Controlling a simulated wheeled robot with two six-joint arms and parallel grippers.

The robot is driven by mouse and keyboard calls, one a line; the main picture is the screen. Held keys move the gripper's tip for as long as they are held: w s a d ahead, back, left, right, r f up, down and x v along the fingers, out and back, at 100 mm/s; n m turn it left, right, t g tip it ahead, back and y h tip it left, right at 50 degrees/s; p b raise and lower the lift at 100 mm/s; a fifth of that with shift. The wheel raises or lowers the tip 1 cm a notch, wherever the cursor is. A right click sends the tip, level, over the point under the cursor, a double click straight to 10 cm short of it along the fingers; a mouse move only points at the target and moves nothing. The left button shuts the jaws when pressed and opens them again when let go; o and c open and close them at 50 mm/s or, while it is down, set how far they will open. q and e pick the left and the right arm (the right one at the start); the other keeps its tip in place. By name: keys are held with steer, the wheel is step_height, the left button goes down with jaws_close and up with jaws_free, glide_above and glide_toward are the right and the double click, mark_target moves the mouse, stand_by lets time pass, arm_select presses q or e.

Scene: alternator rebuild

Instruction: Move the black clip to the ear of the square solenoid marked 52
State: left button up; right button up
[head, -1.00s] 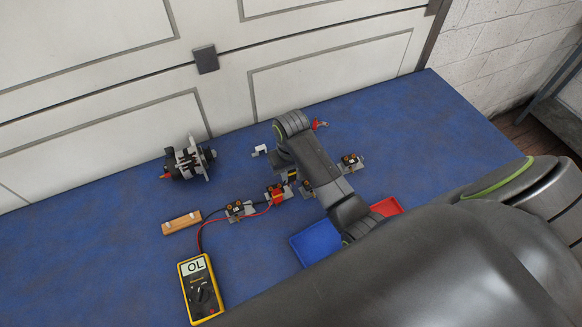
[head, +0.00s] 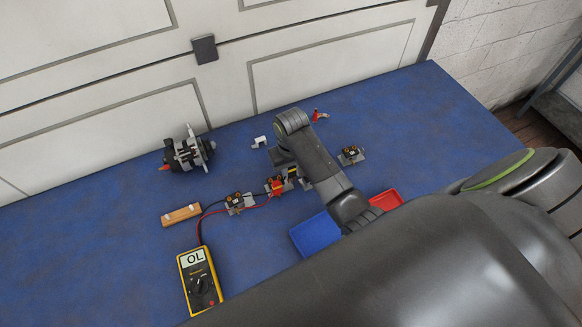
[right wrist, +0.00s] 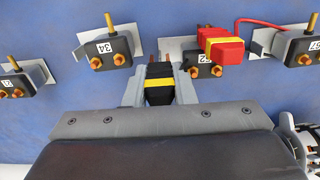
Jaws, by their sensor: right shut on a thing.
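My right gripper (right wrist: 160,72) is shut on the black clip (right wrist: 160,90), which has a yellow band and copper-coloured tips. In the head view the clip (head: 292,172) is a small yellow-and-black patch partly hidden by my right arm. The solenoid marked 52 (right wrist: 203,70) stands just right of the clip in the wrist view, its number partly covered. Its grey metal ear (right wrist: 176,46) reaches left towards the clip tips; I cannot tell whether they touch. A red clip (right wrist: 222,44) with a yellow band sits on that solenoid. My left gripper is not in view.
Solenoid 34 (right wrist: 108,50) stands left and solenoid 57 (right wrist: 312,46) right in the wrist view. A multimeter (head: 200,283) reads OL. An alternator (head: 187,152), wooden block (head: 181,215), blue tray (head: 312,236) and red tray (head: 387,200) are on the blue bench.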

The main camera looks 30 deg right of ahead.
steer(key=o, duration=0.8)
step_height(320, 180, up, 8)
steer(key=shift+r+p, duration=0.25)
steer(key=shift+p, duration=0.15)
